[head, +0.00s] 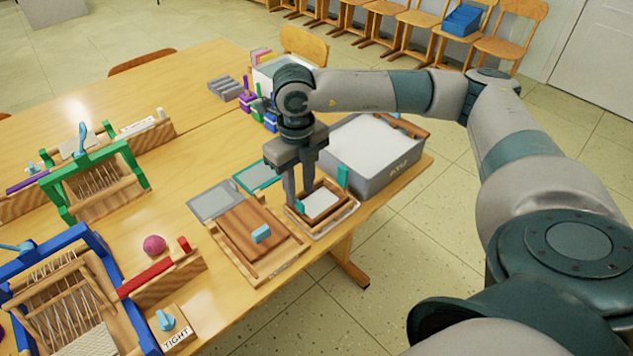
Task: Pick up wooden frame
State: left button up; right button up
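The wooden frame (334,216) is a small brown rectangle with a white sheet inside, lying on a pale tray near the table's right edge. A teal tab (343,176) stands at its far right side, and another teal tab (299,206) is at its left side. My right gripper (298,199) points straight down at the frame's left side. Its two fingers are apart, with a gap between them, close to the left teal tab. I cannot tell whether they touch it. My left gripper is out of view.
A grey tub (383,183) with white contents stands just behind the frame. A wooden press board (240,232) with a blue block lies to the left. A green loom (72,207) and a blue loom (28,253) are farther left. The floor right of the table is clear.

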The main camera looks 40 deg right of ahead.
aim_at(298, 201)
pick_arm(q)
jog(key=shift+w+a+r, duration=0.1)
pick_arm(e)
jog(key=shift+f, duration=0.2)
jog(key=shift+w+f+p, duration=0.1)
jog(key=shift+f+p, duration=0.2)
jog(key=f, duration=0.3)
jog(key=shift+w+a+p, duration=0.1)
jog(key=shift+w+p, duration=0.1)
jog(key=shift+p, duration=0.2)
jog(key=shift+f, duration=0.6)
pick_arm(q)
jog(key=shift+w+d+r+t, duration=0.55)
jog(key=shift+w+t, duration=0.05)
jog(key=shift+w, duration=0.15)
pick_arm(e)
grip_shut()
